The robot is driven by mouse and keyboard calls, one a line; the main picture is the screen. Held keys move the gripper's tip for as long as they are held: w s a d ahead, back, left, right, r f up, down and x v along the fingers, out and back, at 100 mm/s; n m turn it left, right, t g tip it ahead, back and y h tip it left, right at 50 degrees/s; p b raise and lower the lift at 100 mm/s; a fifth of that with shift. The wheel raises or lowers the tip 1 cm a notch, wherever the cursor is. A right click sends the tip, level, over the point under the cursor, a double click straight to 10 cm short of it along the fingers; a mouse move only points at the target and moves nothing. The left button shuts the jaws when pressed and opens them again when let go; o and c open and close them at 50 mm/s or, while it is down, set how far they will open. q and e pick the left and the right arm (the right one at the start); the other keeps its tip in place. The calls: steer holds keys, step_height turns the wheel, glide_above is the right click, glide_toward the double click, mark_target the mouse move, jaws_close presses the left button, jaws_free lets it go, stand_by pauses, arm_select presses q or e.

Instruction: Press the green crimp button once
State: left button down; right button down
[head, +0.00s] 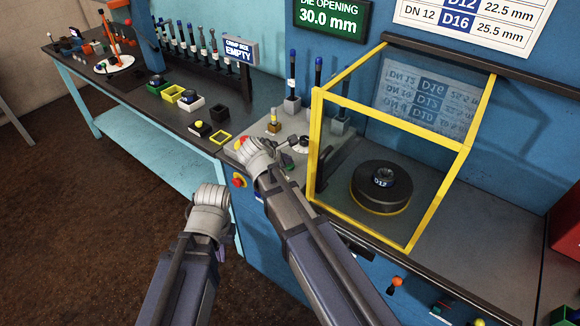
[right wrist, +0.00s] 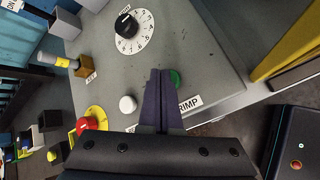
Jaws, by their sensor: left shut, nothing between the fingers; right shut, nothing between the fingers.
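The green crimp button (right wrist: 176,78) shows in the right wrist view on the grey control panel, just above the CRIMP label (right wrist: 190,103). It lies just right of the fingertips of my right gripper (right wrist: 160,72), which partly cover it. The gripper is shut and empty; I cannot tell whether it touches the button. In the head view the right gripper (head: 288,143) is over the panel, left of the yellow-framed guard. My left gripper (head: 211,195) is shut, empty and away from the panel, over the floor in front of the bench.
A white button (right wrist: 127,104), a red emergency button (right wrist: 86,124) on a yellow base and a black dial (right wrist: 126,27) share the panel. The yellow-framed guard (head: 316,150) stands close to the right, over the D12 die (head: 381,187). The sign (head: 329,17) reads 30.0 mm.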

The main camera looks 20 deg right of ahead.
steer(key=shift+f+b, duration=0.45)
stand_by(0.7)
steer(key=shift+r, duration=0.15)
steer(key=shift+r+p, duration=0.75)
steer(key=shift+p, duration=0.15)
steer(key=shift+r, duration=0.15)
step_height(320, 180, up, 5)
steer(key=p, duration=0.5)
steer(key=shift+s+f, duration=0.1)
steer(key=shift+f, duration=0.1)
stand_by(0.4)
